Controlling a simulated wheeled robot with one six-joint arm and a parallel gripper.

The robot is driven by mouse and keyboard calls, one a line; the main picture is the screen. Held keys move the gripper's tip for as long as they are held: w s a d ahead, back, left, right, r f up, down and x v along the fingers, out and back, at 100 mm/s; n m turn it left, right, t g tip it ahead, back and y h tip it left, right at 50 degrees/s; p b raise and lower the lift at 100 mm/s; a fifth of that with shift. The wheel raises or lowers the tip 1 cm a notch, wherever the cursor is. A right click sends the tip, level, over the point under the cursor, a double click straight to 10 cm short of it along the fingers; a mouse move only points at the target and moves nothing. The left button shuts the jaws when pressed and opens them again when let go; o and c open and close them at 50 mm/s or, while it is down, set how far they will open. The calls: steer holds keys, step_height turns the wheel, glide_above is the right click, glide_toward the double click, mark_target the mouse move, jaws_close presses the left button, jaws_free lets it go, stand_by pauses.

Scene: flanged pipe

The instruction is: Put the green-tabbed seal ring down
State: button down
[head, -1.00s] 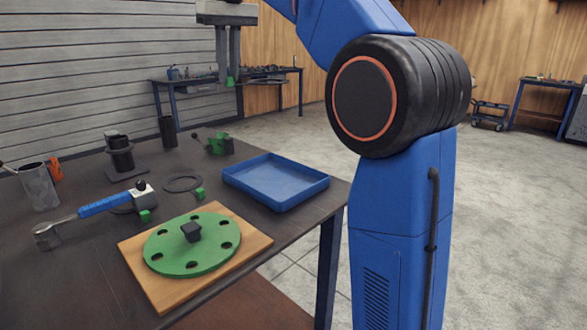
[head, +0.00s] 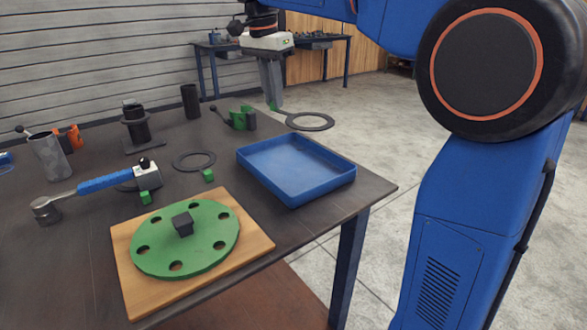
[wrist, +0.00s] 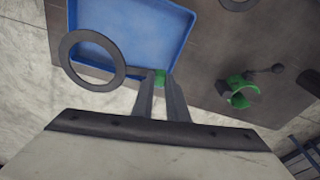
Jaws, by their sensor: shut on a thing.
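My gripper (head: 273,104) is shut on the green tab (wrist: 160,77) of a dark flat seal ring (head: 310,128). In the head view the ring is held in the air, right of the fingers, beyond the blue tray (head: 297,197). In the wrist view the ring (wrist: 64,62) sticks out to the left of the fingertips, partly over the tray (wrist: 130,25) and partly over the pale floor. A second green-tabbed ring (head: 177,164) lies on the table left of the tray. A third green tab (head: 146,197) shows beside the blue-handled tool, its ring mostly hidden.
A green flange disc (head: 160,240) with a black knob lies on a wooden board (head: 245,247). The blue-handled tool (head: 105,182), a black spool-like stand (head: 138,130), a metal cup (head: 48,158) and a green clamp (head: 241,118) stand around. The tray looks empty.

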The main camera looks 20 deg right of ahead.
steer(key=shift+s+a+f+m, duration=0.1)
steer(key=shift+f+m, duration=0.25)
steer(key=shift+f, duration=1.7)
steer(key=shift+s+a+f+m, duration=0.15)
steer(key=shift+f+m, duration=0.25)
steer(key=shift+f, duration=1.7)
steer(key=shift+s+f+m, duration=0.1)
steer(key=shift+f+m, duration=0.25)
steer(key=shift+f, duration=1.85)
steer(key=c, duration=1.7)
jaws_free()
steer(key=shift+c, duration=0.2)
step_height(320, 180, up, 12)
steer(key=a, duration=0.1)
steer(key=shift+s+a, duration=0.25)
steer(key=shift+a, duration=0.1)
